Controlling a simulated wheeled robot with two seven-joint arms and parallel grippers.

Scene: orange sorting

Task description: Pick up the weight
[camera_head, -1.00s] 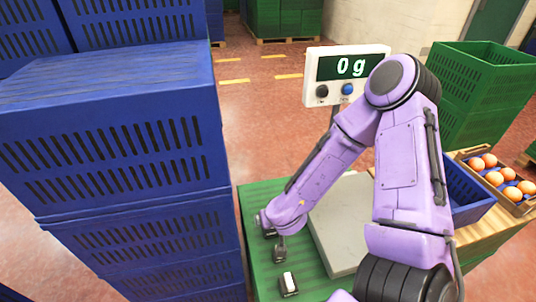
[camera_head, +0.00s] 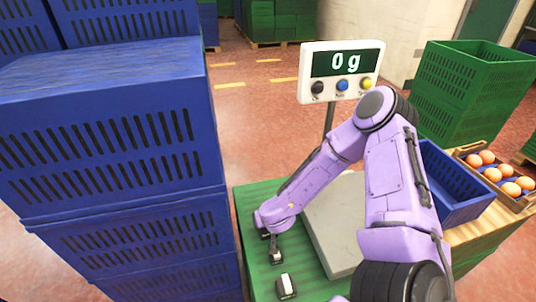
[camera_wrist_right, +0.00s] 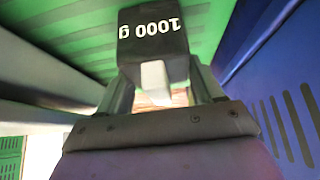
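A dark block weight marked "1000 g" (camera_wrist_right: 152,40) fills the top middle of the right wrist view, with a pale handle (camera_wrist_right: 155,82) towards my right gripper (camera_wrist_right: 160,85). The fingers stand on either side of the handle. The block hides their tips, so I cannot tell whether they press on it. In the head view my right gripper (camera_head: 273,240) points down at a small weight (camera_head: 276,257) on the green surface. A second dark weight with a white top (camera_head: 287,287) stands nearer the camera. My left gripper is not in view.
A scale plate (camera_head: 325,235) lies beside the arm, and its display (camera_head: 345,64) reads 0 g. Tall blue crates (camera_head: 120,150) stand close on the left. A blue crate (camera_head: 455,190), oranges (camera_head: 495,173) and green crates (camera_head: 470,85) are at the right.

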